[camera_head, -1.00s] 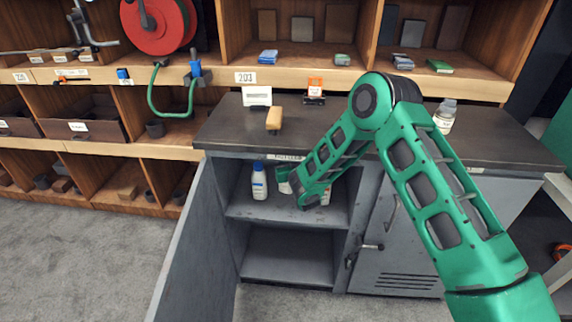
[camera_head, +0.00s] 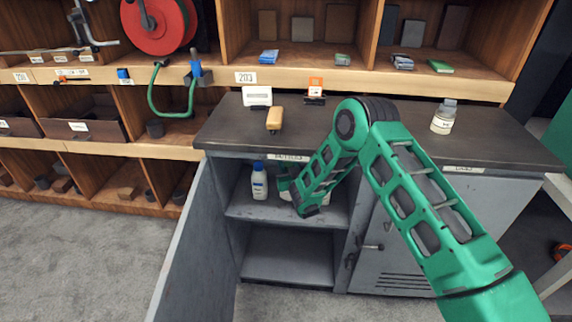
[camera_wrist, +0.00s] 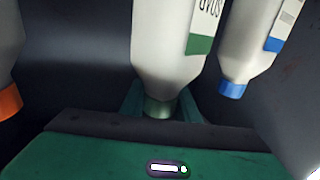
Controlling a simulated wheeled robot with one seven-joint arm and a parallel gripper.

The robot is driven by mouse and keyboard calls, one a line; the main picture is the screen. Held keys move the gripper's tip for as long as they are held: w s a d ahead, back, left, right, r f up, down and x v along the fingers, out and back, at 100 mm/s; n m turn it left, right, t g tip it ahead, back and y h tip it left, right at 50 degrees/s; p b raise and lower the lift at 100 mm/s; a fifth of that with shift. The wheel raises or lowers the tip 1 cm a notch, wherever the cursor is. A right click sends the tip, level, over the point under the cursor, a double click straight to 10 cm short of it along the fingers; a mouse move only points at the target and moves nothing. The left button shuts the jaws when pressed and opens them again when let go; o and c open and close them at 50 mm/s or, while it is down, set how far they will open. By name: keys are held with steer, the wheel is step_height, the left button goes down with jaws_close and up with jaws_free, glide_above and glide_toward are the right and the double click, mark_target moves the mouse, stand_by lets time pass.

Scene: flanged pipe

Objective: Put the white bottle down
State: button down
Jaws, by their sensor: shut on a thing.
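A white bottle with a green cap and a green label band (camera_wrist: 168,50) stands between my gripper's fingers in the wrist view, its neck and cap end toward the gripper. My gripper (camera_wrist: 160,104) is shut on it. In the head view my gripper (camera_head: 288,184) is inside the open cabinet's upper compartment, mostly behind my own forearm. The held bottle is largely hidden there. I cannot tell whether its base touches the shelf (camera_head: 245,210).
A white bottle with a blue cap (camera_head: 259,182) stands on the shelf left of my gripper; it also shows in the wrist view (camera_wrist: 245,45). An orange-capped bottle (camera_wrist: 8,60) is on the other side. The cabinet door (camera_head: 188,245) hangs open. The lower compartment (camera_head: 288,257) is empty.

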steer(key=shift+w+f, duration=0.2)
steer(key=shift+f, duration=0.4)
steer(key=c, duration=1.4)
jaws_free()
steer(key=shift+o, duration=0.2)
steer(key=v, duration=1.2)
